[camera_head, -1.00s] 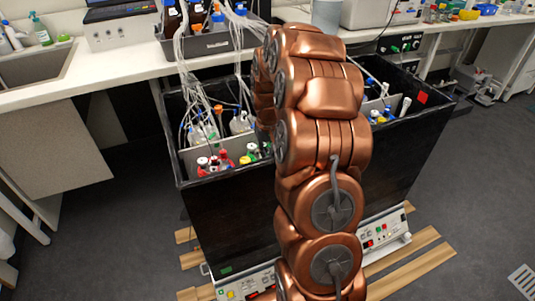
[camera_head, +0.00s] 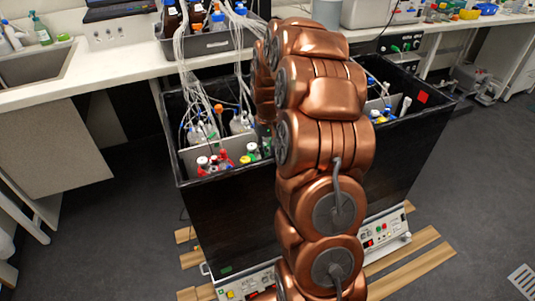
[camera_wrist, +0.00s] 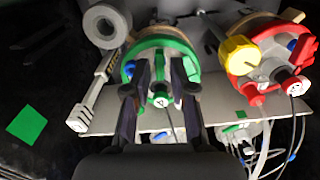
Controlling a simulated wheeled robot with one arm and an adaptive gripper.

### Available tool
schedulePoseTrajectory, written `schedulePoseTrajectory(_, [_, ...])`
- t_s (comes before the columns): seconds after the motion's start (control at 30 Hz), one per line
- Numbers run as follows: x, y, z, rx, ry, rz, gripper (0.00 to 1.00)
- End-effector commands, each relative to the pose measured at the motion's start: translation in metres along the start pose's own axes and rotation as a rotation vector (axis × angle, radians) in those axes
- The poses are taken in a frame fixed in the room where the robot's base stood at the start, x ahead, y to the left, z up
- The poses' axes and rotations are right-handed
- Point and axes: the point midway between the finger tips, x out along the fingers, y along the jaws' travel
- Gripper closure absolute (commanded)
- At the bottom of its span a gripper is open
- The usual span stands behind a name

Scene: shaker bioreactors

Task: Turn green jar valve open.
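In the wrist view the jar with the green lid (camera_wrist: 187,58) is straight ahead, seen from above. It has a blue fitting and a black-topped port with a pale mark. My gripper (camera_wrist: 160,68) reaches over this lid. Its two dark fingers stand apart on either side of the lid's middle, with green lid and a pale fitting showing between them. In the head view my arm hides the gripper and this jar cannot be told apart surely.
A red-lidded jar (camera_wrist: 243,66) with a yellow knob (camera_wrist: 240,50) stands close on the right. A grey ring-shaped part (camera_wrist: 106,25) and pale bracket (camera_wrist: 93,100) lie close left. Tubes hang at lower right. The black box (camera_head: 225,220) has high walls around the jars.

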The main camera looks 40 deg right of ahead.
Motion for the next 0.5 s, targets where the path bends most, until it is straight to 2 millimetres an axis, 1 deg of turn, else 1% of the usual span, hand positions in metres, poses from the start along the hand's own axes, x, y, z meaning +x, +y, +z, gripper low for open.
schedulePoseTrajectory(0.1, [-0.024,0.0,-0.002,0.0,0.007,0.0,0.76])
schedulePoseTrajectory(0.3, [-0.061,0.0,-0.001,-0.001,0.005,0.0,0.76])
schedulePoseTrajectory(0.4, [-0.078,0.0,-0.001,0.0,0.005,0.0,0.76])
schedulePoseTrajectory(0.5, [-0.09,0.0,-0.001,0.0,0.005,0.0,0.76])
